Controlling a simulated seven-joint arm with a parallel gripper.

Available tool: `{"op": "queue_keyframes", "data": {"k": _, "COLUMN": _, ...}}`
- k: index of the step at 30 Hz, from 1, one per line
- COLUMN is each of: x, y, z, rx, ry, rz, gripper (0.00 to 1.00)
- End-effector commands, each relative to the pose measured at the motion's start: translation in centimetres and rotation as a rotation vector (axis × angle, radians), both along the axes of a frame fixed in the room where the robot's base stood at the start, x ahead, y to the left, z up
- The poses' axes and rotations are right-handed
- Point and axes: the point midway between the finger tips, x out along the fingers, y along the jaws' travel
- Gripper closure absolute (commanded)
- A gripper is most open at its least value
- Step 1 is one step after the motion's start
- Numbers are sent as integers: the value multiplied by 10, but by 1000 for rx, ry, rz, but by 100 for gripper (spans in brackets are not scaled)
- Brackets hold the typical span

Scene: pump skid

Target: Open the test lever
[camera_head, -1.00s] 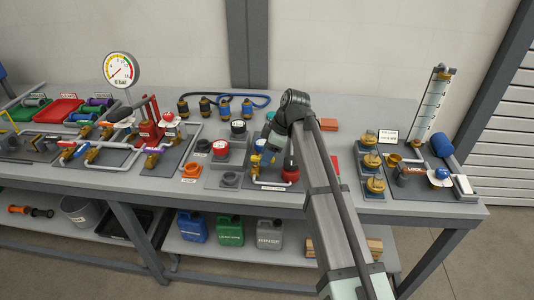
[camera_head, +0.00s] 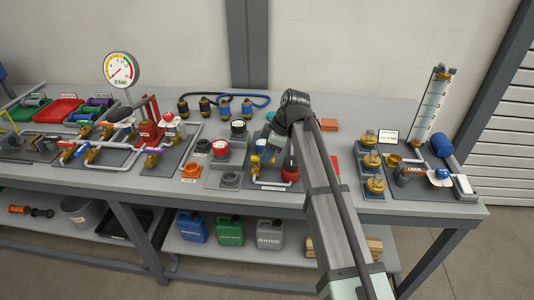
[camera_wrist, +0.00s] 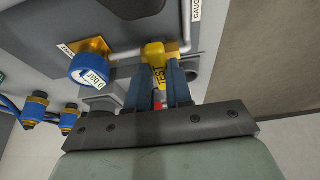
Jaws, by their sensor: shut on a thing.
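The test lever is a yellow handle marked TEST (camera_wrist: 156,72), in the middle of the wrist view. It stands between the two blue-grey fingers of my gripper (camera_wrist: 159,85), which are shut on it. Part of the lever is hidden by the fingers, and a bit of red shows between them. In the head view my gripper (camera_head: 269,150) is low over the small test plate at the right of the table's middle, and the lever is mostly hidden there.
A blue-rimmed gauge reading 0 bar (camera_wrist: 88,68) sits just left of the lever in the wrist view, with a light pipe running behind. In the head view a red-topped part (camera_head: 290,169) stands close right of my gripper. Brass fittings (camera_head: 374,168) stand further right.

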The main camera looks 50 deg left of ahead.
Motion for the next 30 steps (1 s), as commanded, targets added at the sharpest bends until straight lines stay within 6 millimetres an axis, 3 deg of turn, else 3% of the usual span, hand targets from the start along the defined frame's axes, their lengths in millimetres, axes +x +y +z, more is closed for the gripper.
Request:
{"op": "queue_keyframes", "data": {"k": 11, "x": -8, "y": -7, "z": 0, "rx": 1, "ry": 0, "rz": -216, "gripper": 100}}
{"op": "queue_keyframes", "data": {"k": 30, "x": -30, "y": -11, "z": 0, "rx": 2, "ry": 0, "rz": -821, "gripper": 100}}
